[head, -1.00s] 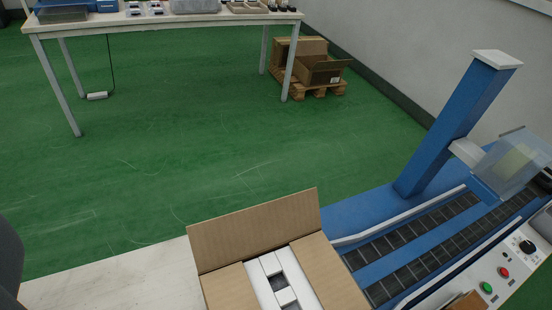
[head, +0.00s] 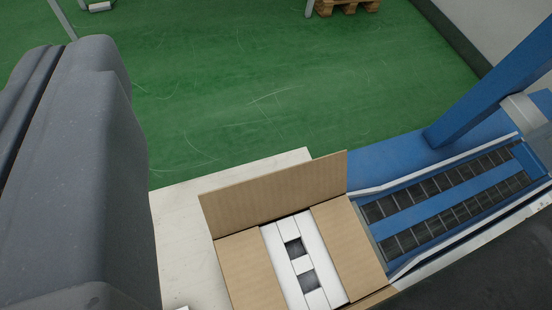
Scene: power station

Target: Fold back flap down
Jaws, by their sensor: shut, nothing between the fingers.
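An open cardboard box stands on a pale table at the bottom middle of the head view. Its back flap (head: 275,193) stands up along the far edge, tilted a little. The left side flap (head: 248,270) and right side flap (head: 350,240) lie about flat. Between them show white inserts (head: 290,262) with two dark square openings. The near side of the box is cut off by the picture's edge. A large dark grey part of my arm fills the left side. The fingertips of my gripper do not show.
A blue-framed roller conveyor (head: 445,205) adjoins the box on the right, with a slanting blue post (head: 490,95) beyond it. The pale table (head: 185,225) shows left of the box. Green floor (head: 270,90) lies open behind, with a wooden pallet (head: 345,6) at the top.

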